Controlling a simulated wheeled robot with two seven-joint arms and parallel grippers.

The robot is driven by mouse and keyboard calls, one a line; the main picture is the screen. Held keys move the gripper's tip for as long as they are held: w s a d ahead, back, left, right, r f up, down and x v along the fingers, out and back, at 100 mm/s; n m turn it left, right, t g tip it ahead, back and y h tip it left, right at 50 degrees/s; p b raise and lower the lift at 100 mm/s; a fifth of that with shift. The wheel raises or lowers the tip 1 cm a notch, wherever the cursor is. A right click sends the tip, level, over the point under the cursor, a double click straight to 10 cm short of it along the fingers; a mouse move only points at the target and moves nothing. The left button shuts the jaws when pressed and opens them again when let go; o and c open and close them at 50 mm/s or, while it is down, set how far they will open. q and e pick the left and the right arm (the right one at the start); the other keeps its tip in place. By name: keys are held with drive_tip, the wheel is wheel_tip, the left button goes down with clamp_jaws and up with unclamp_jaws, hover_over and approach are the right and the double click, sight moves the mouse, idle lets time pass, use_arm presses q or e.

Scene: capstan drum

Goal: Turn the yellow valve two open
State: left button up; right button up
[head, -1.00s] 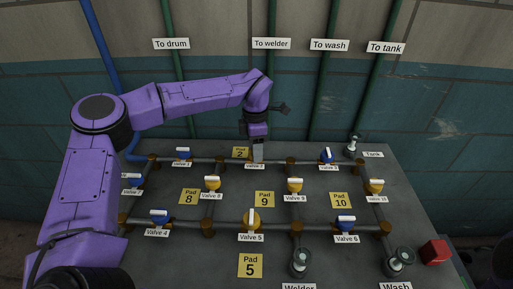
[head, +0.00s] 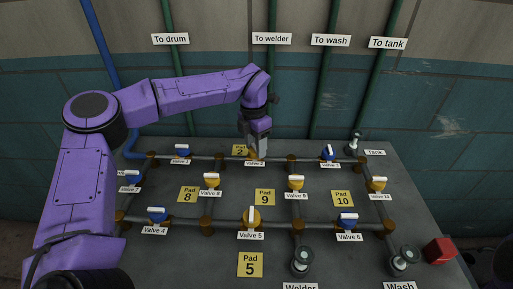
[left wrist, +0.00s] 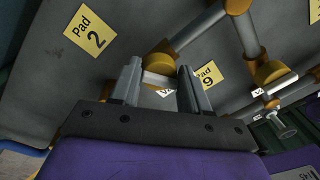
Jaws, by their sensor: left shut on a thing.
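Valve two is at the back middle of the panel, over its label "Valve 2" (head: 255,163). My left gripper (head: 258,152) reaches down onto it and mostly hides it in the head view. In the left wrist view the yellow valve body (left wrist: 163,57) shows just beyond the fingers. A white handle (left wrist: 155,79) lies between the two grey fingers of my left gripper (left wrist: 160,74), which are shut on it. The handle's exact angle to the pipe is hard to tell. My right gripper is not in view.
Other valves stand close by on the pipe grid, such as yellow Valve 5 (head: 251,219) and blue Valve 6 (head: 347,221). The Pad 2 sign (head: 239,150) is beside the gripper. A red box (head: 440,251) sits at the right edge.

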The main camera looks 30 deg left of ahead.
sight(251, 148)
use_arm(q)
drive_tip(key=n+b, duration=0.3)
drive_tip(key=n, duration=0.3)
drive_tip(key=shift+w+a+t+b, duration=0.1)
drive_tip(key=shift+a+t+b, duration=0.05)
drive_tip(key=shift+t+b, duration=0.15)
drive_tip(key=n+b, duration=0.2)
drive_tip(key=n, duration=0.2)
drive_tip(key=shift+b, duration=0.4)
drive_tip(key=shift+a+r+n+b, duration=0.15)
drive_tip(key=shift+n+b, duration=0.45)
drive_tip(key=shift+n, duration=0.6)
drive_tip(key=o, duration=0.9)
drive_tip(key=shift+o, duration=0.6)
wheel_tip(251, 148, up, 10)
drive_tip(key=shift+s+a+r, duration=0.2)
drive_tip(key=shift+s+a, duration=0.1)
drive_tip(key=shift+s, duration=0.05)
